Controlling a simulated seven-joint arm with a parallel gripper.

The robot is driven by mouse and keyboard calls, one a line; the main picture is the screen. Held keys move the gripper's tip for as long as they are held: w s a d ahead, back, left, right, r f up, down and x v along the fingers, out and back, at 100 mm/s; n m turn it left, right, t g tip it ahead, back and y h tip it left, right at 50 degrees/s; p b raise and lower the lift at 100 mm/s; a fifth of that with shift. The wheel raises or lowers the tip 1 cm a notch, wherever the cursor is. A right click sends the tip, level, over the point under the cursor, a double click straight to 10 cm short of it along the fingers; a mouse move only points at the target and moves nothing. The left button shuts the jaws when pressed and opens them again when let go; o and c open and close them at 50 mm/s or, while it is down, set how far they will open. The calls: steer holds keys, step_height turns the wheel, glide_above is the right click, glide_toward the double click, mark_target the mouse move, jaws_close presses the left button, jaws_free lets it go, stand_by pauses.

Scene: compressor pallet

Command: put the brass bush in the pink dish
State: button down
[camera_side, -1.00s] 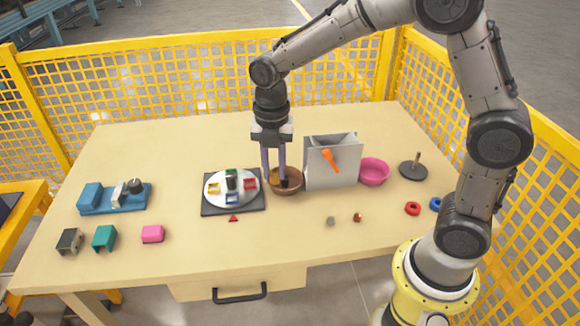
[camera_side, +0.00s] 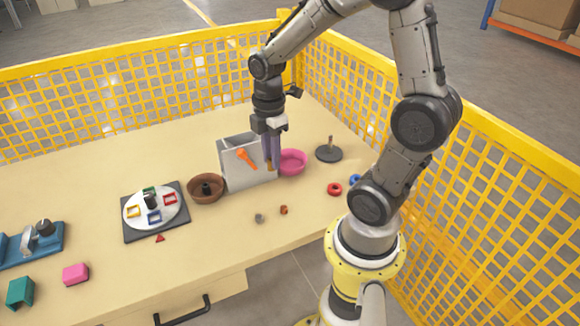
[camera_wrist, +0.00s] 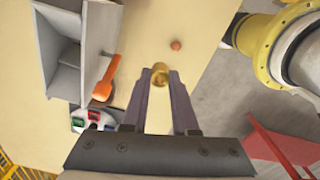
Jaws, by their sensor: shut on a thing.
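My gripper (camera_side: 271,164) is shut on the brass bush (camera_wrist: 160,77), which sits between the fingertips in the wrist view. In the side view the bush is a small brass patch (camera_side: 269,166) at the fingertips, partly hidden by them. The pink dish (camera_side: 293,163) stands just right of my fingers in the side view and looks empty where its inside shows. My gripper is between the grey box and the dish as seen there; its height above the table is hard to tell.
A grey box (camera_side: 235,174) with an orange-handled tool (camera_side: 247,158) stands left of my gripper. Left of it is a brown bowl (camera_side: 193,192) holding a dark piece. A post on a dark base (camera_side: 329,153) stands right of the dish. Small pieces lie in front.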

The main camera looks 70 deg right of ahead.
steer(key=s+d+m, duration=0.5)
steer(key=s+d, duration=0.1)
steer(key=s, duration=0.2)
steer(key=w+d+f, duration=0.2)
steer(key=d+f, duration=0.1)
steer(key=w+d+f, duration=0.2)
steer(key=w+d, duration=0.1)
steer(key=w+d+f, duration=0.3)
steer(key=d, duration=0.1)
steer(key=shift+w+f, duration=0.25)
steer(key=shift+f, duration=0.05)
steer(key=shift+w+d+f, duration=0.2)
steer(key=shift+f, duration=0.15)
steer(key=shift+d+f, duration=0.1)
steer(key=shift+f, duration=1.5)
steer(key=c, duration=0.7)
jaws_free()
steer(key=shift+f, duration=0.15)
